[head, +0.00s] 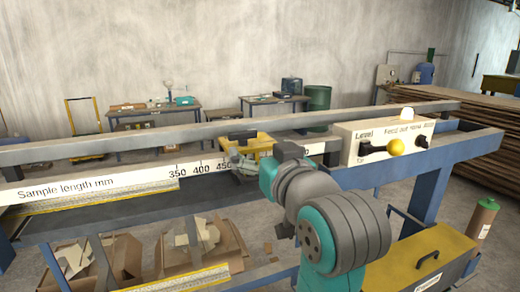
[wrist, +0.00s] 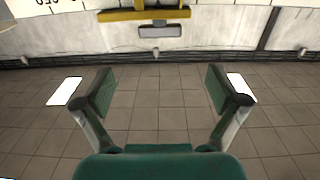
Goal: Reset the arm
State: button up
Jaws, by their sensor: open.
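My gripper (wrist: 160,92) is open and empty in the wrist view, its two green-padded fingers wide apart over tiled floor. In the head view my gripper (head: 241,162) is small and partly hidden by my teal and grey arm. There it shows in front of the yellow slider (head: 259,143) on the machine's rail, near the 450 mark. In the wrist view a yellow part with a grey bar (wrist: 160,31) lies beyond the fingertips, apart from them. I cannot tell the exact gap to the slider.
The control box (head: 392,141) with black and yellow knobs stands right of the arm. The white length scale (head: 110,184) runs along the machine at left. Cardboard boxes (head: 200,248) lie beneath the frame. A yellow-topped case (head: 415,257) sits at lower right.

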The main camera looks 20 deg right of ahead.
notch_tip(320, 180, down, 19)
jog(key=s+f+g, duration=0.1)
jog(key=s+f, duration=0.4)
jog(key=f, duration=0.3)
jog(key=s+f+g, duration=0.1)
jog(key=s+f, duration=0.4)
jog(key=f, duration=0.3)
jog(key=s+f, duration=0.4)
jog(key=s, duration=0.3)
jog(key=s+f, duration=0.5)
jog(key=s, duration=0.3)
jog(key=s+g, duration=0.1)
jog(key=s, duration=1.5)
jog(key=shift+s+f, duration=0.35)
jog(key=shift+f, duration=0.05)
